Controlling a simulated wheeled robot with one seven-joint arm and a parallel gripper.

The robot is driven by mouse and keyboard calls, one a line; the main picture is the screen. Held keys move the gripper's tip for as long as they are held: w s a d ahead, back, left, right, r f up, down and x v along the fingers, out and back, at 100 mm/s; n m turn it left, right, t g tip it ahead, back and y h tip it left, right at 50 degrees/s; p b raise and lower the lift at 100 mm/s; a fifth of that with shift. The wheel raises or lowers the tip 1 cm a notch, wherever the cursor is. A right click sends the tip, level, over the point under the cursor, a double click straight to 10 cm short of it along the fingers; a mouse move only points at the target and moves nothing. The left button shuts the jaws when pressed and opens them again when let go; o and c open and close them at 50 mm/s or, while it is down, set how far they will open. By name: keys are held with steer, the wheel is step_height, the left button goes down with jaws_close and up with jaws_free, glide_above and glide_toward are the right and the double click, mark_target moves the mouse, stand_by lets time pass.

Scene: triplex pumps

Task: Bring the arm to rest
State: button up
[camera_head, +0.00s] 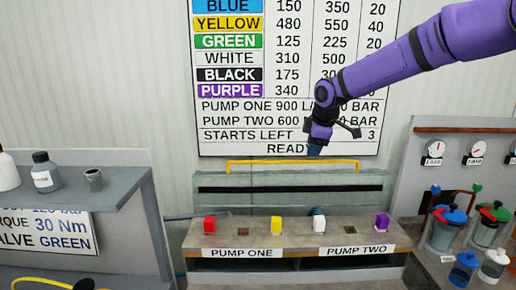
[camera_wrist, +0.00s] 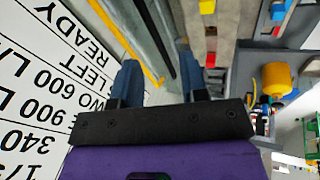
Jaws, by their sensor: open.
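My purple arm (camera_head: 420,48) reaches in from the upper right of the head view. My gripper (camera_head: 315,150) hangs in front of the lower part of the wall chart, above and behind the pump bench. In the wrist view its two blue fingers stand apart and my gripper (camera_wrist: 159,72) is open, with nothing between them. The pump bench (camera_head: 290,233) carries a red block (camera_head: 210,224), a yellow block (camera_head: 276,225), a white block (camera_head: 319,224) and a purple block (camera_head: 382,222). Two dark square sockets on it are empty.
A yellow rail (camera_head: 292,162) runs behind the bench, below my gripper. The wall chart (camera_head: 290,80) is close behind. A right panel (camera_head: 462,165) has gauges, with coloured jars below. Air around my gripper looks clear.

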steer(key=s+d+r+m+h, duration=0.1)
steer(key=s+d+r+m, duration=0.2)
steer(key=s, duration=0.5)
steer(key=s+d+r+m+h, duration=0.1)
steer(key=s+d+r+m, duration=0.15)
steer(key=s, duration=0.55)
steer(key=s+d+r+m+h, duration=0.1)
steer(key=s+d+r+m, duration=0.15)
steer(key=s, duration=0.55)
steer(key=s+d+m, duration=0.2)
steer(key=s+m, duration=0.2)
steer(key=s, duration=0.5)
steer(key=s+d+f+m+t+y, duration=0.1)
steer(key=s+d+m, duration=0.2)
steer(key=s, duration=0.6)
steer(key=shift+s+f+m+y, duration=0.2)
steer(key=shift+f+m+y, duration=0.1)
steer(key=shift+m, duration=0.3)
